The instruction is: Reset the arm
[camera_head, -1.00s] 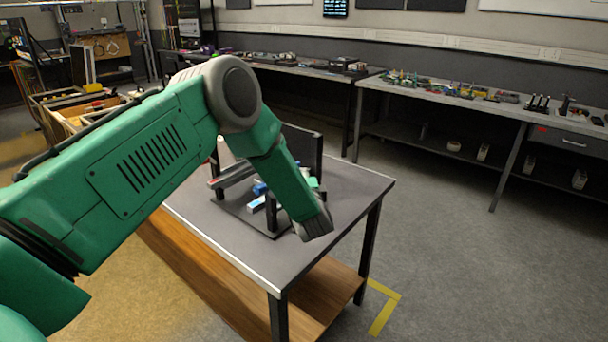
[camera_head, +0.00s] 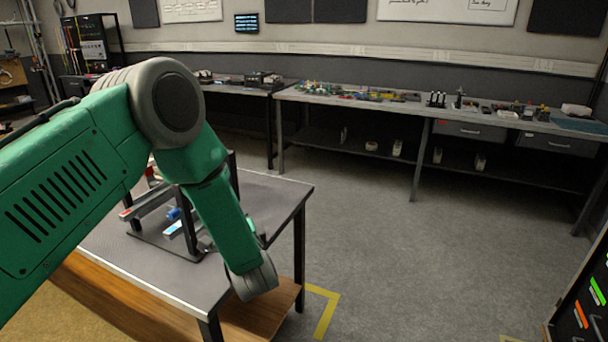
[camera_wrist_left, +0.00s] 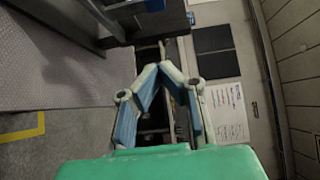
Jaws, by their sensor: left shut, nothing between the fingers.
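My left arm, green with grey joints, comes in from the left in the head view and reaches across the table (camera_head: 262,200). Its grey end hangs in front of the table's right edge, and the fingers cannot be made out there. In the left wrist view my left gripper (camera_wrist_left: 166,68) shows its two pale and blue fingers meeting at the tips, shut and empty. A black frame (camera_head: 165,243) with blue and white pieces stands on the table, partly hidden behind the arm. My right gripper is not in view.
A long bench (camera_head: 360,104) with small parts runs along the back wall. A dark cabinet (camera_head: 585,300) with coloured handles stands at the lower right. Yellow tape (camera_head: 325,315) marks the floor by the table. The floor between table and bench is clear.

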